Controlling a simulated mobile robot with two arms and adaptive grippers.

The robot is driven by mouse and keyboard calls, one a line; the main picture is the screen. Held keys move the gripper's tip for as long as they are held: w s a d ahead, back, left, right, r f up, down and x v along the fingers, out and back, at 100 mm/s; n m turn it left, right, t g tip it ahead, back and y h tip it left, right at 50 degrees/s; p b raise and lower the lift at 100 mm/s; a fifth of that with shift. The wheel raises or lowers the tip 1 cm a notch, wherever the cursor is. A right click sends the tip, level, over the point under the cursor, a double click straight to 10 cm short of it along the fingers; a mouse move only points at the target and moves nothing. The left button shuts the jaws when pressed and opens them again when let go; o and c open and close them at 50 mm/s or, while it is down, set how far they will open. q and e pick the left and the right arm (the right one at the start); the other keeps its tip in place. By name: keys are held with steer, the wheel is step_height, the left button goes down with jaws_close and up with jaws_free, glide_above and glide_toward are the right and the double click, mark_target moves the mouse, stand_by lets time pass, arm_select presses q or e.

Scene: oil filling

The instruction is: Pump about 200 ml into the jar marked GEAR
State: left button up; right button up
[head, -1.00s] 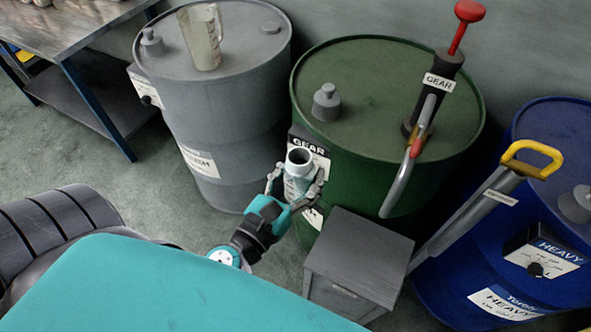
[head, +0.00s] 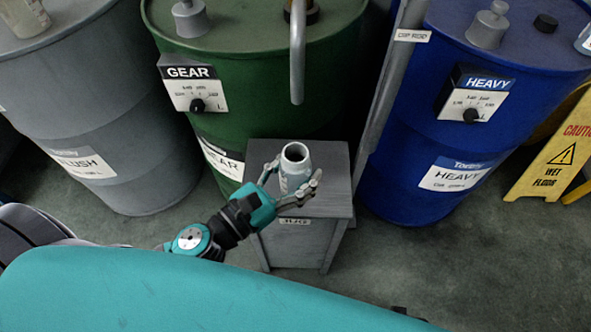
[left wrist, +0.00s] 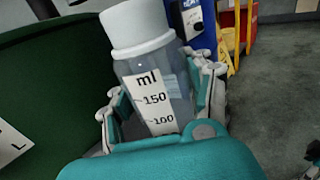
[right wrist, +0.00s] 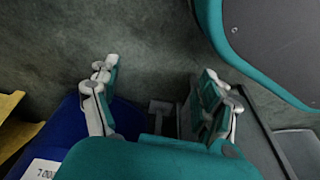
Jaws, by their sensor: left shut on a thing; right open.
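My left gripper (head: 292,180) is shut around a clear jar (head: 295,158) with a pale open neck, held roughly upright before the small grey stand. In the left wrist view the jar (left wrist: 158,82) shows a white collar and an ml scale with 150 and 100; the gripper (left wrist: 160,100) hides its lower part. I cannot tell if it holds oil or bears a GEAR mark. The green drum (head: 235,120) carries a GEAR label (head: 190,72). Its pump spout (head: 298,50) hangs above and behind the jar; the pump handle is out of view. My right gripper (right wrist: 155,95) is open and empty.
The grey stand (head: 325,165), labelled JUG, is below the jar. A yellow wet-floor sign (head: 550,150) stands at far right. Floor is free at front right.

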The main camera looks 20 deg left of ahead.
arm_select(q)
steer(key=w+a+p, duration=0.1)
steer(key=w+a, duration=0.1)
steer(key=w, duration=0.6)
steer(key=shift+w+a, duration=0.25)
steer(key=shift+w, duration=0.1)
arm_select(e)
steer(key=s+f, duration=0.4)
steer(key=shift+d+f, duration=0.15)
steer(key=shift+d, duration=0.15)
arm_select(q)
steer(key=shift+p, duration=0.4)
arm_select(e)
steer(key=shift+s+f, duration=0.1)
steer(key=shift+s, duration=0.1)
steer(key=shift+d+f, duration=0.1)
steer(key=shift+f, duration=0.05)
steer(key=shift+s, duration=0.35)
stand_by(0.4)
